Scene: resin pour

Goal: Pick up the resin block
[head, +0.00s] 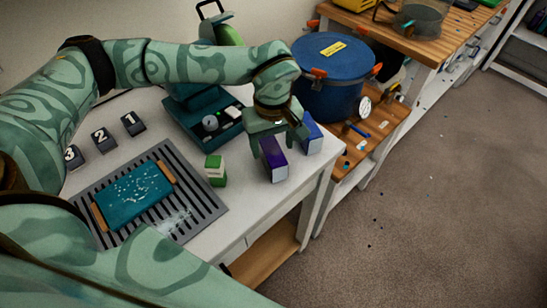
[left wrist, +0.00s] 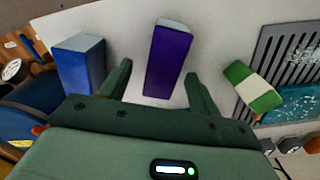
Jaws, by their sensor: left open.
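My left gripper (head: 282,138) is open, pointing down over the right end of the white table. In the left wrist view, a purple block (left wrist: 170,55) with a pale end stands between the spread fingers, with gaps on both sides. It also shows in the head view as a purple block (head: 273,158). A blue block (head: 312,137) stands just right of it. A green and white block (head: 215,170) stands to its left. I cannot tell from looks which one is the resin block. My right gripper is not in view.
A teal tray (head: 135,196) with wooden handles rests on a slotted grey mat (head: 208,207). Number blocks (head: 133,123) stand behind it. A teal device (head: 205,122) is behind the gripper. A blue pot (head: 333,78) stands on the wooden bench to the right.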

